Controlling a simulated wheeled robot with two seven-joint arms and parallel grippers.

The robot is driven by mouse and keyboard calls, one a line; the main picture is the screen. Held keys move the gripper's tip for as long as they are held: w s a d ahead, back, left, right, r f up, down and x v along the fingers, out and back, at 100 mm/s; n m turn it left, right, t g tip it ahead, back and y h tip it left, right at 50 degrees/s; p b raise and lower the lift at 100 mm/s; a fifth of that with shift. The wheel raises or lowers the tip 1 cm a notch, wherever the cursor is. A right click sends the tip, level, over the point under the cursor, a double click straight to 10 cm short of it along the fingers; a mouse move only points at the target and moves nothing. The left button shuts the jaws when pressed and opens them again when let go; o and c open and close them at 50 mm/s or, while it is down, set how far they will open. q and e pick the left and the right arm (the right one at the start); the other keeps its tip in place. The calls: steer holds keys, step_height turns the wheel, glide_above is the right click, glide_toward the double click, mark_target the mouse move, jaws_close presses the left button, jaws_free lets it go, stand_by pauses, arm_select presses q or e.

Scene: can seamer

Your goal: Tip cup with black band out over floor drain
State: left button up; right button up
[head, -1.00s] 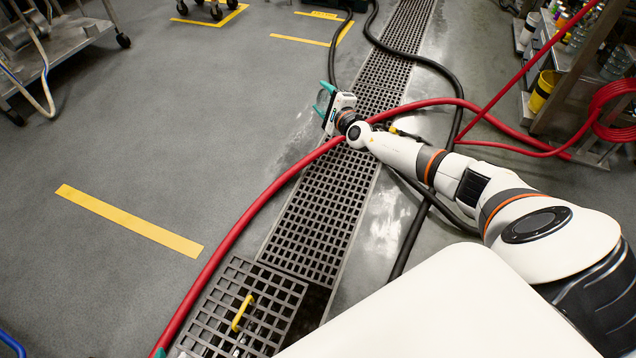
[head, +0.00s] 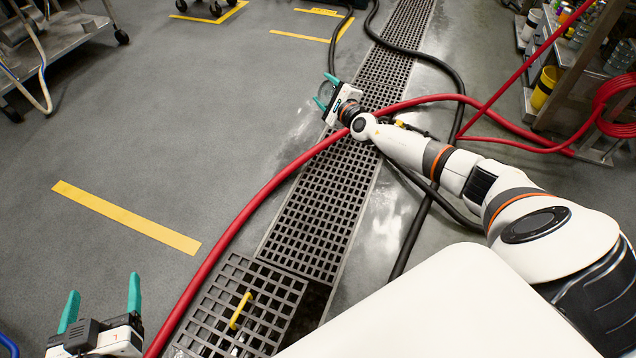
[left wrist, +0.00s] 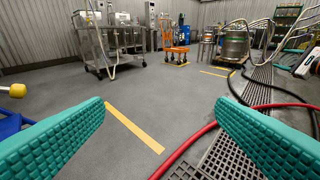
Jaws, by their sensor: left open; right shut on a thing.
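My right gripper (head: 324,92) is at the upper middle of the head view, shut on a small see-through cup (head: 327,90). The cup is mostly hidden by the fingers and hand, and I cannot make out a black band or whether it is tilted. The floor drain (head: 318,215) is a long dark grating running from the lower middle to the top. In the picture the cup is just left of the grating; its height is unclear. My left gripper (head: 103,290) is open and empty at the lower left; its teal fingers frame the left wrist view (left wrist: 160,125).
A red hose (head: 232,230) crosses the grating near my right gripper. A black hose (head: 413,235) lies along the drain's right side. One grate panel (head: 205,325) with a yellow handle (head: 240,310) sits beside a dark gap. The left floor is clear around a yellow stripe (head: 125,217).

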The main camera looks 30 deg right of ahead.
arm_select(q)
steer(key=shift+w+d+r+t, duration=0.1)
steer(key=shift+r+t, duration=0.2)
arm_select(e)
steer(key=shift+f, duration=0.1)
steer(key=shift+d+f+m+b, duration=0.15)
steer(key=shift+f+m+b, duration=0.1)
steer(key=shift+m+b, duration=0.7)
steer(key=shift+s+d+f+m+b, duration=0.15)
steer(key=shift+m+b, duration=0.2)
steer(key=shift+b, duration=0.7)
arm_select(q)
steer(key=s+d+r+t+h, duration=0.1)
steer(key=s+r+t+h, duration=0.2)
steer(key=r+t, duration=0.7)
steer(key=shift+s+r+t+h, duration=0.3)
steer(key=shift+r+h, duration=0.2)
steer(key=shift+r, duration=1.25)
steer(key=shift+d, duration=0.1)
